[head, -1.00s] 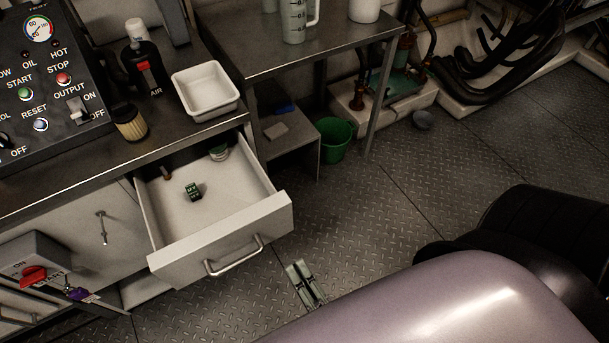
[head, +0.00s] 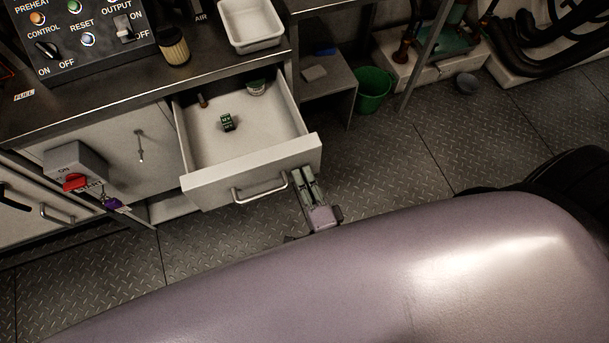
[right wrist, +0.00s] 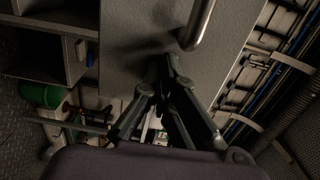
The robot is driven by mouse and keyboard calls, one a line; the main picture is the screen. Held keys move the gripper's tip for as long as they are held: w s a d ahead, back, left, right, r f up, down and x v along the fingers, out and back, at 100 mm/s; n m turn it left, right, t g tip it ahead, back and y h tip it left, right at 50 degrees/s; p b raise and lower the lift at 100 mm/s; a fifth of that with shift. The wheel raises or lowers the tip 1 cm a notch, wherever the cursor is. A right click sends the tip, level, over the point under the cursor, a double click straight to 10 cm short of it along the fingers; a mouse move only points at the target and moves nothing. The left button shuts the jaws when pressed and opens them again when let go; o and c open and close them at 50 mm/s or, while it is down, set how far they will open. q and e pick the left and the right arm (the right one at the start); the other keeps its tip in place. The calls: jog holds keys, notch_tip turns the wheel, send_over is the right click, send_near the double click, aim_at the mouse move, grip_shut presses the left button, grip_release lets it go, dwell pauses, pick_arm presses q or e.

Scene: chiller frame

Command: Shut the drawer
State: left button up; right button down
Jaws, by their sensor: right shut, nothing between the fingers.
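The drawer (head: 205,187) under the metal counter stands pulled out, with its white inside showing. Its bar handle (head: 259,192) is on the front face. A small green box (head: 227,123) and a round tin (head: 256,87) lie inside. My right gripper (head: 302,176) is shut and empty, at the right end of the drawer front. In the right wrist view the shut fingertips (right wrist: 168,62) are close to the grey drawer front (right wrist: 135,35), beside its handle (right wrist: 197,25); I cannot tell whether they touch. My left gripper is not in view.
A switch box (head: 75,165) with a red knob and keys hangs left of the drawer. A white tray (head: 250,40) and a filter (head: 173,52) stand on the counter. A green bucket (head: 373,92) stands at the right. The tread-plate floor is mostly clear.

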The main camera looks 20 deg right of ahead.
jog(key=b, duration=0.5)
send_over(273, 110)
jog(key=shift+f, duration=0.1)
jog(key=shift+w, duration=0.65)
jog(key=shift+r, duration=0.25)
jog(key=shift+w+d+r, duration=0.1)
jog(key=shift+w+r, duration=0.05)
